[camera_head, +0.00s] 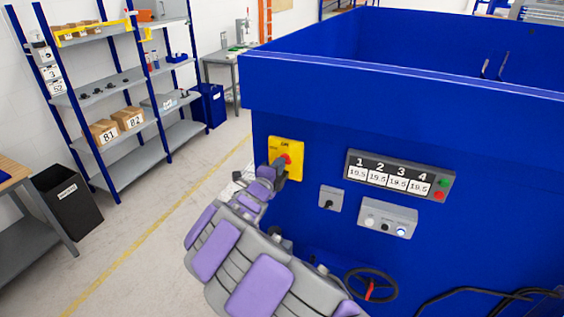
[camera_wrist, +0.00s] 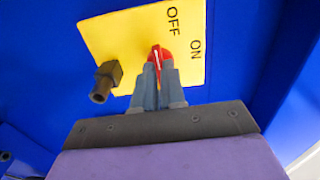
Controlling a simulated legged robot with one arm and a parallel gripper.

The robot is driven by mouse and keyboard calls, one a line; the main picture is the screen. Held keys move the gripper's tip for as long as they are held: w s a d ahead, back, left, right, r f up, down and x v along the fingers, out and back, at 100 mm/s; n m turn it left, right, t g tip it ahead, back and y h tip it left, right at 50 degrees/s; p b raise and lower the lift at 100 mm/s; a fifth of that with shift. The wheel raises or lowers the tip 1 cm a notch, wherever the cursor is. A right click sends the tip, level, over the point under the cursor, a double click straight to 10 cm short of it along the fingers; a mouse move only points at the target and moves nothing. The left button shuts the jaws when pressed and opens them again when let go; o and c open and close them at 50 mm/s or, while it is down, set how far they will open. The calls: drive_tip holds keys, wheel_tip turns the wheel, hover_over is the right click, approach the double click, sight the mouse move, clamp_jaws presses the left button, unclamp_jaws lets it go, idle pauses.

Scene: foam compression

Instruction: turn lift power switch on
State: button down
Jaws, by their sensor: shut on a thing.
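The lift power switch is a red knob (camera_wrist: 160,52) on a yellow plate (camera_wrist: 120,45), which is marked OFF and ON. In the head view the yellow plate (camera_head: 294,148) is on the left of the blue machine's front, with a bit of the red knob (camera_head: 287,159) showing. My gripper (camera_wrist: 159,70) is shut on the red knob, one finger on each side. In the head view my gripper (camera_head: 279,167) covers part of the plate. The knob's white line points up near OFF; its exact setting is hard to tell. A dark brown block (camera_wrist: 106,82) sticks out left of the knob.
Right of the switch are a display panel (camera_head: 398,176) numbered 1 to 4, a small grey box (camera_head: 331,198) and a button box (camera_head: 388,218). A handwheel (camera_head: 371,284) sits lower down. Shelves (camera_head: 105,92) stand at the left, with open floor between.

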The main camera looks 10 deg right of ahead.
drive_tip(key=shift+f, duration=0.3)
drive_tip(key=shift+s+f+m+b, duration=0.1)
drive_tip(key=shift+m+b, duration=1.35)
drive_tip(key=shift+m, duration=0.25)
drive_tip(key=shift+m+b, duration=1.05)
drive_tip(key=shift+m, duration=0.15)
drive_tip(key=shift+m+b, duration=1.2)
drive_tip(key=shift+r+m+b, duration=0.2)
drive_tip(key=shift+m+b, duration=1.4)
drive_tip(key=shift+m, duration=0.2)
drive_tip(key=shift+r, duration=0.1)
